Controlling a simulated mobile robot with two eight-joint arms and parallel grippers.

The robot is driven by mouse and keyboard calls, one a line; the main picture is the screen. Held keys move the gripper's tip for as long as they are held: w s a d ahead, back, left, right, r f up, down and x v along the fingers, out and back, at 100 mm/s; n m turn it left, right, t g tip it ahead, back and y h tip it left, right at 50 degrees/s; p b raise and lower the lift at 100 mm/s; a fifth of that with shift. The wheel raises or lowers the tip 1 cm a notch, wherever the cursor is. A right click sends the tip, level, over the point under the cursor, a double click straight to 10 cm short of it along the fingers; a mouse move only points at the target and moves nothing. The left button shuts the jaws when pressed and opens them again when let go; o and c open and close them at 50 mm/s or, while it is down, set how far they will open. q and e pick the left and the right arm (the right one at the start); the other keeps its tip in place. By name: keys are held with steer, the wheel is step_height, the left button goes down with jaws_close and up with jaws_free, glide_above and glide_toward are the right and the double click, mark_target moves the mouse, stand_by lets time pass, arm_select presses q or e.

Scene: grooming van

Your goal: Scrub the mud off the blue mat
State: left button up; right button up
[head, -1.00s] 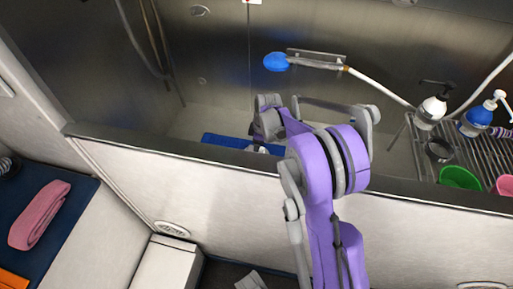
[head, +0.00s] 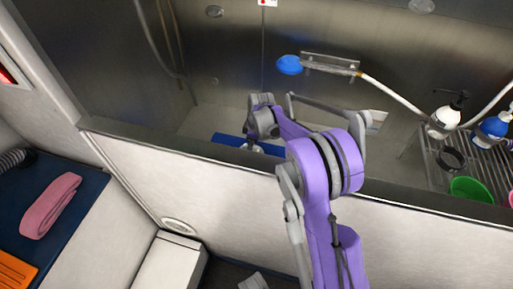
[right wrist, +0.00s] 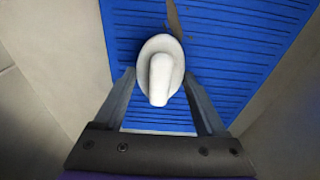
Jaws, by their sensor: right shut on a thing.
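The blue ribbed mat (right wrist: 240,45) lies on the tub floor below my right gripper. In the head view only a strip of the mat (head: 228,140) shows above the tub's front wall. A narrow brown mud streak (right wrist: 174,18) is on the mat, just beyond the brush. My right gripper (right wrist: 160,88) is shut on a white brush-like tool (right wrist: 160,78) with a rounded handle, held over the mat. I cannot tell whether the tool touches the mat. In the head view my right arm reaches over the wall and hides part of the mat.
The tub's front wall (head: 300,205) runs under my right arm. A blue shower head (head: 289,65) hangs on the back wall. A wire rack (head: 480,165) at right holds pump bottles and a green bowl (head: 470,190). A pink towel (head: 50,205) lies at left.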

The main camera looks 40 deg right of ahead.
steer(key=shift+w+a, duration=0.85)
steer(key=shift+w, duration=0.2)
steer(key=shift+w+a, duration=0.8)
steer(key=shift+w, duration=0.25)
steer(key=shift+f, duration=0.1)
steer(key=shift+s, duration=0.1)
